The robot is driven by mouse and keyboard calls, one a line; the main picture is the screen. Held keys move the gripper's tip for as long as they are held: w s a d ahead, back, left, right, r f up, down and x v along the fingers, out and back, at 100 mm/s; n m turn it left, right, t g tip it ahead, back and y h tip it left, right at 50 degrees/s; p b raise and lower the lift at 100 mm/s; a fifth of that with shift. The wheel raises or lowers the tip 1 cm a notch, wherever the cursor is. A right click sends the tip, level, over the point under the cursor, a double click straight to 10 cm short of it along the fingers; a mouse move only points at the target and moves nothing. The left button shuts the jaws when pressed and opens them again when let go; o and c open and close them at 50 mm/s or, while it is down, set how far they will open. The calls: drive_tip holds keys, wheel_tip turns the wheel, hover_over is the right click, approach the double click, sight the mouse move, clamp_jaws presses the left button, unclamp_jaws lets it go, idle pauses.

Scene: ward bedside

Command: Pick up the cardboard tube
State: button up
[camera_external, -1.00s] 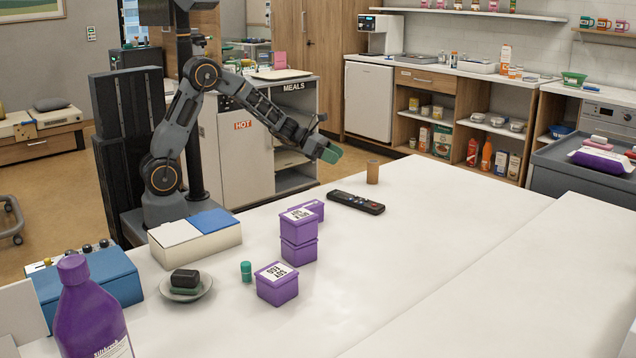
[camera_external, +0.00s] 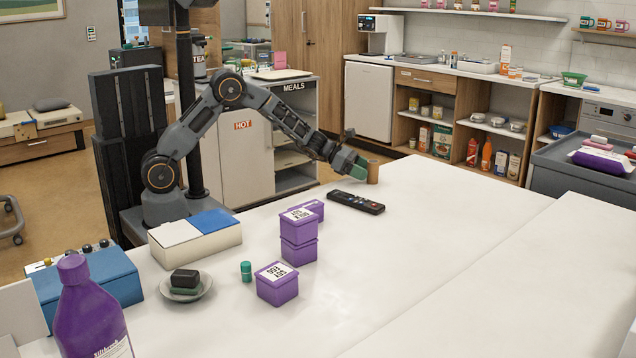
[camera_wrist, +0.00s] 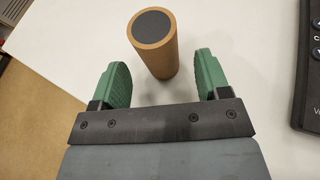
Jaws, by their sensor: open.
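The cardboard tube (camera_external: 373,172) is a small brown cylinder standing upright near the far edge of the white table. In the wrist view the tube (camera_wrist: 158,50) shows its dark round top, just beyond the fingertips and between their lines. My gripper (camera_external: 359,166) is low over the table beside the tube, on its left in the external view. In the wrist view my gripper (camera_wrist: 161,75) has its two green fingers spread apart with nothing between them. Whether a finger touches the tube cannot be told from the external view.
A black remote (camera_external: 355,202) lies close to the tube, and it also shows at the right in the wrist view (camera_wrist: 310,75). Purple boxes (camera_external: 299,238) stand nearer the camera. The table's right part (camera_external: 460,240) is clear. The table edge (camera_wrist: 50,78) runs left of the tube.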

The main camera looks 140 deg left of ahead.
sight(372, 173)
drive_tip(key=shift+x, duration=1.75)
drive_tip(key=shift+c, duration=0.2)
drive_tip(key=c, duration=1)
drive_tip(key=shift+o, duration=0.2)
drive_tip(key=shift+r, duration=0.1)
